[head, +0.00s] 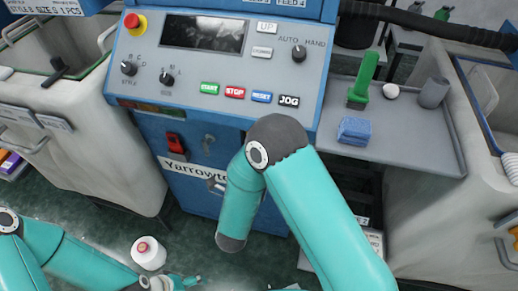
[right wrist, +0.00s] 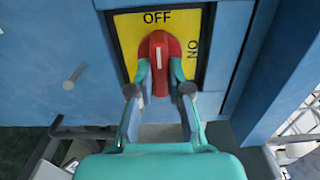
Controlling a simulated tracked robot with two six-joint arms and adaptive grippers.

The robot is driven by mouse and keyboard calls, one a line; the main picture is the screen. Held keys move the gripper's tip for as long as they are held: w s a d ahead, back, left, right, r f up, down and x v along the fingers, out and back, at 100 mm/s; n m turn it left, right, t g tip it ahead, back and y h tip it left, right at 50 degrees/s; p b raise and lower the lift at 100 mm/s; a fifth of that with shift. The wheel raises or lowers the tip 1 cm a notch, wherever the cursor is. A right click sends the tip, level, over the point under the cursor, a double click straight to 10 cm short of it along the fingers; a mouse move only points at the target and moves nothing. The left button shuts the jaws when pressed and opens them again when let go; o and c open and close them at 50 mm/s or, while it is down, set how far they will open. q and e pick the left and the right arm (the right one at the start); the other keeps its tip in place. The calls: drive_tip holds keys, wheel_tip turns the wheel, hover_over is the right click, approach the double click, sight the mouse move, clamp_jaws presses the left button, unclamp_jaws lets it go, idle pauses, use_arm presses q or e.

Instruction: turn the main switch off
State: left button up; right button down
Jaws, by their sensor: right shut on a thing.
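The main switch has a red handle (right wrist: 160,58) on a yellow plate (right wrist: 128,28) in the right wrist view. OFF is printed above it and ON to its right. The handle stands upright, its white line pointing up at OFF. My right gripper (right wrist: 160,88) is shut on the handle, one finger on each side. In the head view my right arm hangs in front of the blue machine, and its gripper and this switch are not visible. My left gripper (head: 183,281) is low at the bottom edge, over the floor, away from the machine; its jaw opening is unclear.
The control panel (head: 215,100) above carries a red emergency button (head: 133,22), knobs and several push buttons. A red rocker switch (head: 175,142) sits below it. A grey shelf (head: 425,140) holds a blue block (head: 354,131). A white cone (head: 148,253) stands on the floor.

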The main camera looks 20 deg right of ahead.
drive_tip(key=shift+a+f, duration=0.15)
drive_tip(key=c, duration=1.4)
unclamp_jaws()
drive_tip(key=shift+w, duration=0.1)
drive_tip(key=shift+o, duration=0.2)
drive_tip(key=v, duration=0.6)
